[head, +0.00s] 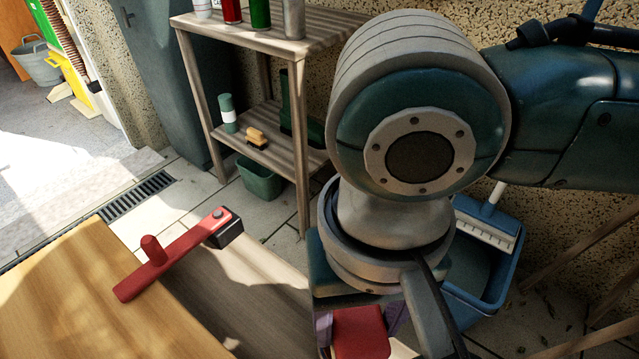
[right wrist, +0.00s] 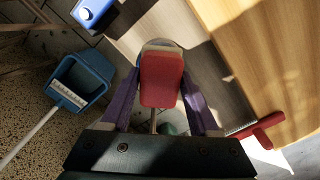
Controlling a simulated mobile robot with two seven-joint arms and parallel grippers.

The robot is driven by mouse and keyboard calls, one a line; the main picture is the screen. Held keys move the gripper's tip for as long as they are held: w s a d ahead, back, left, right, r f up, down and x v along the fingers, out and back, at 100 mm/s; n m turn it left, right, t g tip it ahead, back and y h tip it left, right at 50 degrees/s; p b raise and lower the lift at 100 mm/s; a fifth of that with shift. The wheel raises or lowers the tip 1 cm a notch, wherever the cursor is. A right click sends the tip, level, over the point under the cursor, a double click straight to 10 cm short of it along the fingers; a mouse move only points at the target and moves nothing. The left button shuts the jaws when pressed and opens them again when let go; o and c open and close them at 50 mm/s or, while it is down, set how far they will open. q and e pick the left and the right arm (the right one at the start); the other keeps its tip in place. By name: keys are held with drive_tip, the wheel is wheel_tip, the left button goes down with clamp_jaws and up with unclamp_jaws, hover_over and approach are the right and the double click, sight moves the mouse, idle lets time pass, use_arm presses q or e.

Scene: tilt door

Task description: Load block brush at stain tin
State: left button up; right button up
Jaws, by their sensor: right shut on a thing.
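My right gripper (right wrist: 160,82) has its purple fingers closed on a red block (right wrist: 161,80), which looks like the block brush's back. The red block also shows low in the head view (head: 360,334), partly behind my right arm. No other clear stain tin shows. My left gripper is not in view.
A red tool with a knob (head: 154,250) lies on the wooden surface (head: 60,300). A slatted shelf (head: 270,45) with cans is at the back. A blue object (right wrist: 91,10) is at the wrist view's top.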

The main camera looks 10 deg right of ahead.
sight(359, 321)
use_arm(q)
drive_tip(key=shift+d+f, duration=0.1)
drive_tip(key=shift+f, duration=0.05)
use_arm(e)
drive_tip(key=shift+f, duration=0.5)
idle(0.4)
idle(0.6)
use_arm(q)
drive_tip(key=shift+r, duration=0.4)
use_arm(e)
drive_tip(key=shift+f, duration=0.1)
idle(0.5)
use_arm(q)
drive_tip(key=shift+p, duration=0.3)
use_arm(e)
drive_tip(key=shift+d, duration=0.1)
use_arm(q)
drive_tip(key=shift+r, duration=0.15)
use_arm(e)
wheel_tip(359, 321, up, 7)
drive_tip(key=p, duration=0.9)
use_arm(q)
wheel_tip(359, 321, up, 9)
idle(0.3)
